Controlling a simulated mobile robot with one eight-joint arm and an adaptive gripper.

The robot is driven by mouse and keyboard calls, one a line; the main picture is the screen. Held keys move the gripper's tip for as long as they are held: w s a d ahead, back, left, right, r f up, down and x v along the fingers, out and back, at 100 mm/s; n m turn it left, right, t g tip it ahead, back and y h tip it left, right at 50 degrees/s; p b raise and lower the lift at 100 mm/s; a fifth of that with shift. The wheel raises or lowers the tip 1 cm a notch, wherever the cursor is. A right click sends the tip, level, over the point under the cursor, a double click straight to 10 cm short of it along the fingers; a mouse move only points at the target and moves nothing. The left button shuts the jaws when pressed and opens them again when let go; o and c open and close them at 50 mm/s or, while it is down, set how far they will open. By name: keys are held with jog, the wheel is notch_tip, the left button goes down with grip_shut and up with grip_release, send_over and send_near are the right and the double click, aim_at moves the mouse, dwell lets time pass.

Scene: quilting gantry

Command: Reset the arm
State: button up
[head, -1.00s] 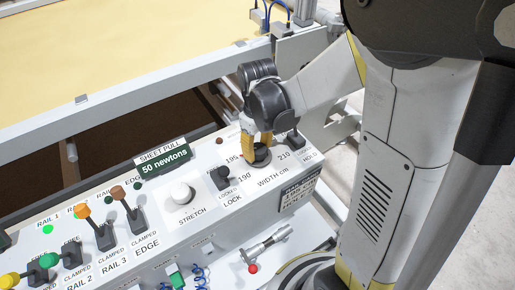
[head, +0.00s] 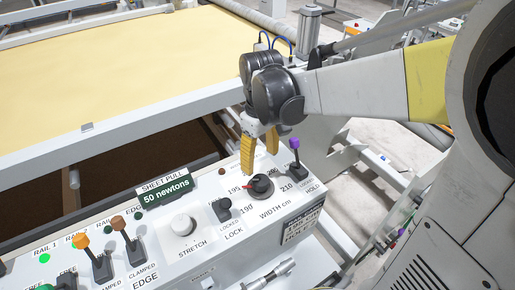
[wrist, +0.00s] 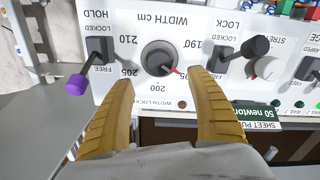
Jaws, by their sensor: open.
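My gripper (head: 259,163) is open and empty, its two yellow fingers pointing down above the control panel. In the head view it hangs just above and behind the black width knob (head: 260,187), apart from it. In the wrist view the fingertips (wrist: 160,82) lie on either side of the lower part of the knob (wrist: 159,58). The knob's red pointer is turned toward the 195 side of the scale. My arm reaches in from the right.
Beside the knob stand a black lock lever (head: 222,209), a purple-tipped hold lever (head: 295,150) and the white stretch knob (head: 183,225). Orange (head: 84,242) and brown (head: 119,224) levers stand to the left. The display (head: 165,191) reads 50 newtons. Yellow sheet (head: 130,75) lies behind.

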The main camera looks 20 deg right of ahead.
jog(key=shift+r, duration=1.1)
jog(key=s+r+m+t, duration=0.3)
jog(key=s+m+t, duration=0.2)
jog(key=s, duration=0.5)
jog(key=shift+t, duration=1.1)
dwell(0.4)
